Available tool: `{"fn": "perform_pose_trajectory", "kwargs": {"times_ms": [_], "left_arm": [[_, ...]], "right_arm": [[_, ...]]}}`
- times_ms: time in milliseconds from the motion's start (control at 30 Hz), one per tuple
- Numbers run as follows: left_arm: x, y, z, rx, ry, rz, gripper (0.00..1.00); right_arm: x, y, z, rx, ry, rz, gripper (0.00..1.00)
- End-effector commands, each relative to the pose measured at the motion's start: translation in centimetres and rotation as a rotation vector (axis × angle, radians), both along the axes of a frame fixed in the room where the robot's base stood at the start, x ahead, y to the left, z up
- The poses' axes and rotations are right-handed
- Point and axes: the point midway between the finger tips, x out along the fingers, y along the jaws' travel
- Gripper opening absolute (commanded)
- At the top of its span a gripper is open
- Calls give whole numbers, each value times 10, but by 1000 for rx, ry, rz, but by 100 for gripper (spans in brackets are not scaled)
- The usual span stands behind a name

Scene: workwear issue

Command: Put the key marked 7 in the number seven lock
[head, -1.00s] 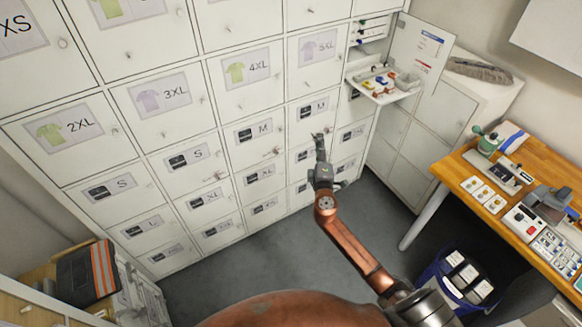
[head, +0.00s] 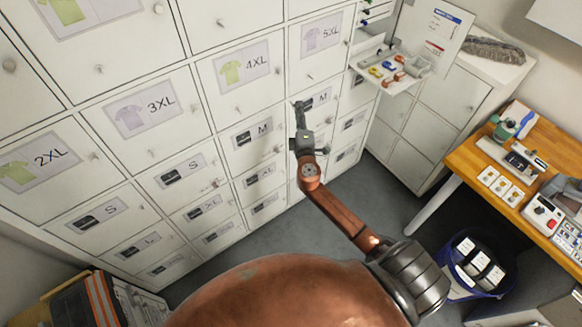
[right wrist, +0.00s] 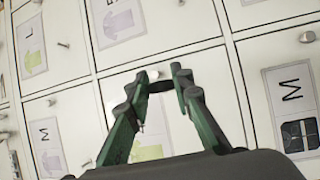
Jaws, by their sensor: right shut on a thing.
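My right gripper (head: 299,108) is up against the front of the lockers, close to a door with an M label (head: 319,98). In the right wrist view its fingers (right wrist: 161,80) are closed on a small black thing, which I take to be the key (right wrist: 160,87); no number on it is readable. A round lock (right wrist: 152,74) on a locker door shows just behind the fingertips. I cannot tell whether the key touches it, and no number seven is readable on any lock. My left gripper is not in view.
A fold-out shelf (head: 410,84) with coloured items hangs by an open cabinet door (head: 432,38) at the right. A wooden desk (head: 470,160) and a blue bin (head: 452,284) stand further right. The grey floor (head: 370,195) beside the lockers is clear.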

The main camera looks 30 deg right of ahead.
Motion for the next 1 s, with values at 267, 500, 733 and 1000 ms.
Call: {"fn": "perform_pose_trajectory", "kwargs": {"times_ms": [267,500,733,1000], "left_arm": [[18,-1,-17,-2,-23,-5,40],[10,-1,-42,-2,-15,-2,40],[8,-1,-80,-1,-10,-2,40],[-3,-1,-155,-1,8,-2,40]], "right_arm": [[-1,-1,-19,0,1,-1,4],[1,1,-45,0,3,1,4],[2,1,-86,0,9,2,4],[3,2,-172,0,26,2,4]]}}
